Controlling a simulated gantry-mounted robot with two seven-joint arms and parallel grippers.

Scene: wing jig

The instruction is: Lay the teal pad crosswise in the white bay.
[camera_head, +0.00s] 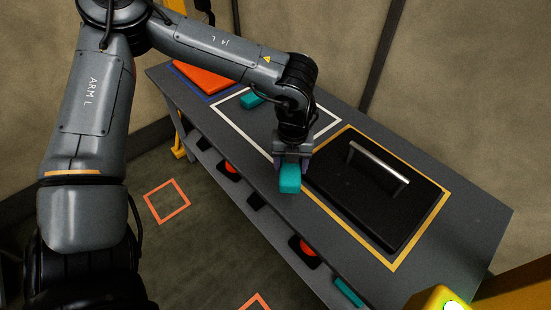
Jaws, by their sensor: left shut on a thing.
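My left gripper (291,163) is shut on a teal pad (290,179), which hangs below its jaws near the bench's front edge. The pad is between the white bay and the yellow-outlined bay; I cannot tell its exact height above the bench. The white bay (245,119) is a white outline on the grey bench top, partly hidden behind my left arm. A second teal pad (251,99) lies at its far left end, partly covered by the arm. My right gripper is not in view.
A black case (365,200) with a raised metal handle (378,164) fills the yellow-outlined bay. An orange-red item (203,76) lies in a blue-outlined bay at the far left. The lower shelf holds black-and-orange items (303,250) and another teal piece (348,292).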

